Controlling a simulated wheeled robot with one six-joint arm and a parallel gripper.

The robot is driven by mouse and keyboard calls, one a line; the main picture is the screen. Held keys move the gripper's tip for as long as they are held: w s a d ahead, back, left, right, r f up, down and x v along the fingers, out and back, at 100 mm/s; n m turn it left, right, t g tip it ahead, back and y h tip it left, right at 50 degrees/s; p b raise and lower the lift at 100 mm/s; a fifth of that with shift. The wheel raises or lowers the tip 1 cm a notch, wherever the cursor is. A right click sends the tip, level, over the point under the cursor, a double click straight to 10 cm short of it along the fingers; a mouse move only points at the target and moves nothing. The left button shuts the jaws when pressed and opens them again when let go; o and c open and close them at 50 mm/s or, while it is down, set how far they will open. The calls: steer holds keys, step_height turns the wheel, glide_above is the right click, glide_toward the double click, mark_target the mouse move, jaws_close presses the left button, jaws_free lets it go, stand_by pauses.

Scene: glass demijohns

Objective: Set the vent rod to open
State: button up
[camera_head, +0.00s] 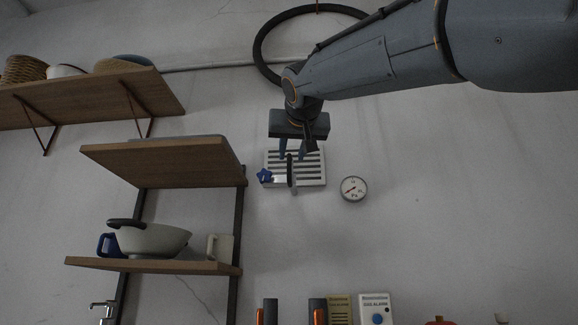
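A white slatted vent (312,174) is fixed to the wall near the middle of the picture. In front of it is a short dark upright piece (291,171), which looks like the vent rod's handle. A blue star-shaped knob (264,176) sits at the vent's left edge. My gripper (293,156) points down in front of the vent's upper part. Its two fingers are apart, with a gap between them just above the upright piece. I cannot tell whether they touch it. The gripper and arm hide the vent's top edge.
A round gauge (354,189) is on the wall right of the vent. Wooden shelves (165,160) with a bowl (152,240) and mugs stand close on the left. A black hoop (262,45) hangs above. The wall at right is clear.

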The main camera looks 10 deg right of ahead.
mark_target(290, 161)
steer(key=w+p, duration=0.2)
steer(key=w, duration=0.3)
steer(key=shift+a+r+p, duration=0.1)
steer(key=shift+p, duration=0.2)
steer(key=shift+w+p, duration=0.3)
steer(key=shift+w, duration=0.45)
steer(key=shift+c, duration=0.2)
jaws_close()
